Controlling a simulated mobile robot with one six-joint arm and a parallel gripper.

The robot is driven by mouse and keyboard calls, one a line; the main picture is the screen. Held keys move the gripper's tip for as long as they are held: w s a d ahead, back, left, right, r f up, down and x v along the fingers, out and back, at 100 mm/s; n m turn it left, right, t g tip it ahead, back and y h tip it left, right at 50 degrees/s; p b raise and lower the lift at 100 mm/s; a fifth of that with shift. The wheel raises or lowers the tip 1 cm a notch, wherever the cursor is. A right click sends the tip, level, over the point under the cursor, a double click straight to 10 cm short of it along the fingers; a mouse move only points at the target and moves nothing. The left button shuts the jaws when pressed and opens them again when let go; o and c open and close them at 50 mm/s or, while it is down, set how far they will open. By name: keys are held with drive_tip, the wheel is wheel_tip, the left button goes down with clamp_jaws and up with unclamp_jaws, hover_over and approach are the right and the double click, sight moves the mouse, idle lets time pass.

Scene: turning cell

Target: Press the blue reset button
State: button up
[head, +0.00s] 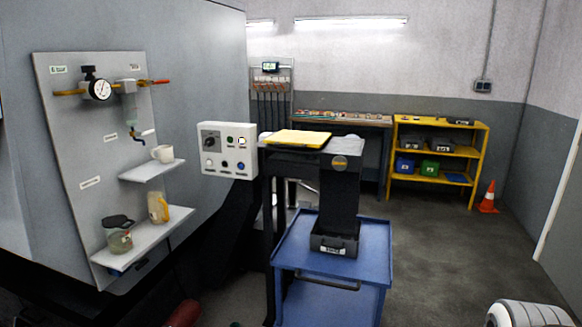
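The blue reset button (240,166) appears as a small blue round button at the lower right of a white control panel (249,157). The panel stands left of centre in the head view, beside the grey machine wall. Its lower row also holds a white button (210,162) and a dark button (225,163). Above them are a rotary switch (210,142), a small green element (230,140) and a pale square one (242,141). The labels are too small to read. Nothing covers the blue button. My gripper is not in view.
A blue cart (378,262) with a black case (334,243) stands in front and right of the panel. A yellow item (297,138) lies on a dark surface just right of it. Floor is open toward the orange cone (488,197).

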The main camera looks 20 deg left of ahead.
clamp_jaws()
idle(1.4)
